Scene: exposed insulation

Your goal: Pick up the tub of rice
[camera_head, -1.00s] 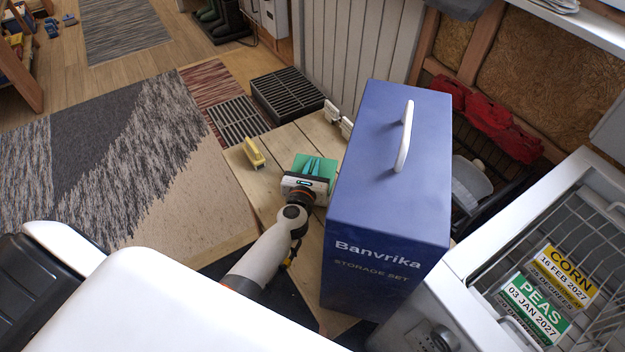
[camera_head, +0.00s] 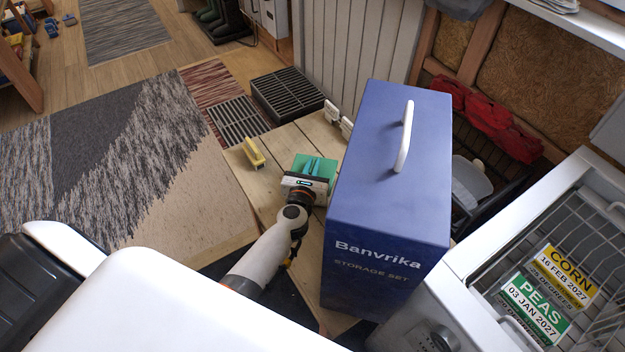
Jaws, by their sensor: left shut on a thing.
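A green, square-topped tub (camera_head: 325,164), which I take for the tub of rice, stands on the wooden surface just left of the blue box. No label on it can be read. My left gripper (camera_head: 313,167) reaches it from the near side, with its teal fingers shut on it. The gripper body hides the tub's near side, and how deep the fingers grip cannot be seen. My right gripper is not in view.
A tall blue storage box (camera_head: 385,215) with a white handle stands close right of my left gripper. A yellow object (camera_head: 253,153) lies to the left on the wooden surface (camera_head: 285,143). An open freezer (camera_head: 468,290) with corn and peas labels is at the right.

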